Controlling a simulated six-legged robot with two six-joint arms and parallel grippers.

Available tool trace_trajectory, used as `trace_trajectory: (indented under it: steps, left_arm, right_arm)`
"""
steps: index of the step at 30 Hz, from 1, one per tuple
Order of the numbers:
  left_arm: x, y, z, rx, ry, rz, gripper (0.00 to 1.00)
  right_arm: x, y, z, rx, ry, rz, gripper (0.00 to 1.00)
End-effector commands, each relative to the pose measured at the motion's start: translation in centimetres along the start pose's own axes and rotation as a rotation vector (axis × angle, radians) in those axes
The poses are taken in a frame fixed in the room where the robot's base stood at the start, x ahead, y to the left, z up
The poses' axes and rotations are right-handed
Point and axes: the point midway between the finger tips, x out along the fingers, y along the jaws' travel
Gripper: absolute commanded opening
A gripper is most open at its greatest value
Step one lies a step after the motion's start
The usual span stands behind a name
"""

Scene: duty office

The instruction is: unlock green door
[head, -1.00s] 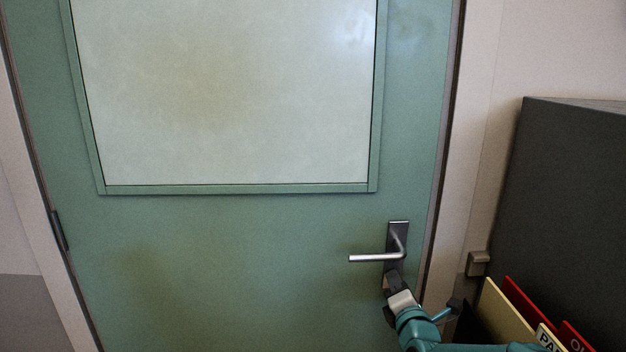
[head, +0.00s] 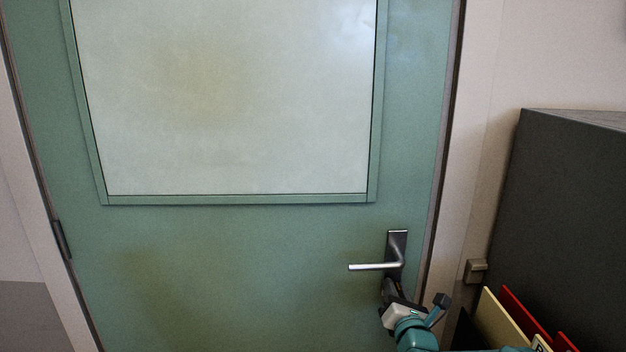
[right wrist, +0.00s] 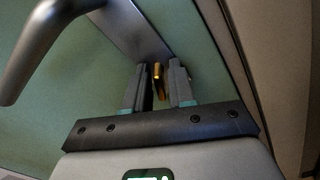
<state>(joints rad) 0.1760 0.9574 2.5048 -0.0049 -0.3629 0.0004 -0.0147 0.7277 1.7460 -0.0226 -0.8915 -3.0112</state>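The green door (head: 230,260) fills most of the head view, with a large pale panel in its upper part. A silver lever handle (head: 372,266) on a dark plate (head: 397,243) sits near its right edge. My right gripper (head: 388,287) is at the plate's lower end, just below the lever. In the right wrist view its two fingers (right wrist: 160,84) stand apart, one on each side of a small brass-coloured piece (right wrist: 158,72). Narrow gaps seem to show beside the piece, and whether it is a key or a turn-piece cannot be told. My left gripper is out of view.
A dark grey cabinet (head: 570,210) stands right of the door frame. Coloured folders or dividers (head: 500,318) stand at its foot, close to my right arm. A small metal piece (head: 475,270) is on the wall by the frame. A hinge (head: 62,239) is on the door's left side.

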Motion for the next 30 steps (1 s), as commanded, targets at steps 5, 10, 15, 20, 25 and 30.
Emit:
trace_trajectory:
  steps: [5,10,15,20,25,30]
  left_arm:
    - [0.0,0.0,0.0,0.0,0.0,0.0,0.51]
    - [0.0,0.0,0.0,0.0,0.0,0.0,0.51]
    - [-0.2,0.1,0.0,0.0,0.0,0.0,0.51]
    - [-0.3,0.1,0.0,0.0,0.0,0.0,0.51]
    - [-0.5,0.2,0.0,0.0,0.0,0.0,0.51]
    - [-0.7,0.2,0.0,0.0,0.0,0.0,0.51]
  right_arm:
    - [0.0,0.0,0.0,0.001,0.0,0.0,0.36]
    - [-0.2,0.0,0.0,0.001,0.001,0.0,0.36]
    - [-1.8,0.0,0.1,0.001,0.001,0.0,0.36]
    - [-3.6,0.0,0.1,0.001,0.001,0.0,0.36]
    - [-5.5,0.0,0.1,0.001,0.001,0.0,0.36]
    - [-7.4,0.0,0.0,0.001,0.002,-0.001,0.36]
